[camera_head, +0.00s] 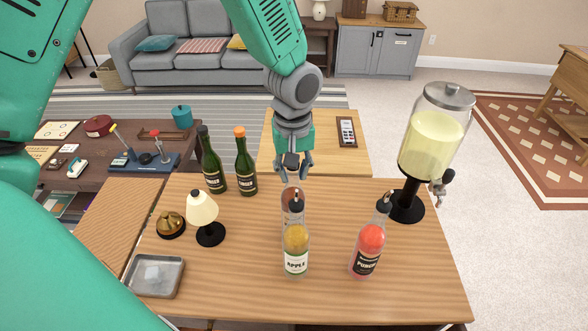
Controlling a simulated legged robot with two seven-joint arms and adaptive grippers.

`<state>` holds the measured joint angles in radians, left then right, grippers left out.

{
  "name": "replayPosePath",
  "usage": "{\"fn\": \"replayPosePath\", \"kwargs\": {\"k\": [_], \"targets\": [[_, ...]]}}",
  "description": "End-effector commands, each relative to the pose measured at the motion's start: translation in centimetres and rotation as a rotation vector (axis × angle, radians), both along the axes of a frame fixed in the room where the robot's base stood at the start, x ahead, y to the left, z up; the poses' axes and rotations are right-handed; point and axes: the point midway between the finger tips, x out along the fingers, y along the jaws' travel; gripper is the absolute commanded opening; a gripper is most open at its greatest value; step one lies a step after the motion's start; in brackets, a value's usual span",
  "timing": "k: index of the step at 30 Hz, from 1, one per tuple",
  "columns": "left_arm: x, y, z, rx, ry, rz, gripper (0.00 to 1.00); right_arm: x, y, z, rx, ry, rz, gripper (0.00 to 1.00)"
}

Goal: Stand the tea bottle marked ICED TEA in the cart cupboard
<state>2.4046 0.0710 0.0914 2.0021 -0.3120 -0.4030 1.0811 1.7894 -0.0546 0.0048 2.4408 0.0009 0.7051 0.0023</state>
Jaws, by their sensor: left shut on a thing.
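My left gripper (293,172) points down over the wooden top and is shut on the upper part of a clear bottle with brownish-red contents (292,200). This bottle stands or hangs directly behind the APPLE bottle (296,250), which hides its lower part and any label. I cannot read ICED TEA on it, nor tell whether its base touches the top. The wooden top (410,285) may be that of the cart; no cupboard opening under it shows. My right gripper is not in view.
A PUNCH bottle (369,250) stands right of the APPLE bottle. A drink dispenser (432,135) stands at the back right. Two dark green bottles (213,165) (245,165), a small lamp (203,210), a brass bell (171,224) and a metal tray (155,275) occupy the left side.

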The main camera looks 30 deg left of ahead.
Motion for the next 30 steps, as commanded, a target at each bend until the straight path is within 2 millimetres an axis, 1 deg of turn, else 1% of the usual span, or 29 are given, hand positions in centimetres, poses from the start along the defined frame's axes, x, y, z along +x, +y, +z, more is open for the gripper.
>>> {"fn": "replayPosePath", "kwargs": {"k": [2,3,4,5,13,17,20,27,30], "targets": [[0.1,0.0,0.0,0.001,-0.002,0.000,0.00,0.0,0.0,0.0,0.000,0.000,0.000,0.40],[0.0,0.0,-0.1,0.000,0.000,0.000,0.29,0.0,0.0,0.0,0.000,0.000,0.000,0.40],[0.0,0.0,-0.1,0.000,0.000,0.000,0.40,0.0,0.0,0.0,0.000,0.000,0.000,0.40],[0.0,0.0,-0.1,0.000,0.000,0.000,0.43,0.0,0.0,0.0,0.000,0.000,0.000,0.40],[0.1,0.1,-0.1,-0.001,0.001,0.000,0.43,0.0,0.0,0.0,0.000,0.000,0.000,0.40],[0.1,0.1,0.6,0.000,-0.001,0.000,0.43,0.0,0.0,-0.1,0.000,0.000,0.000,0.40],[0.1,0.0,2.0,-0.001,-0.004,0.000,0.43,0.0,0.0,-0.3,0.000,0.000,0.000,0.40],[0.0,0.0,7.3,-0.001,-0.006,0.000,0.43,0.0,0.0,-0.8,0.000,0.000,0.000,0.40],[0.0,0.0,9.1,-0.001,-0.005,0.001,0.43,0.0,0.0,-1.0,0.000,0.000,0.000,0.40]]}}
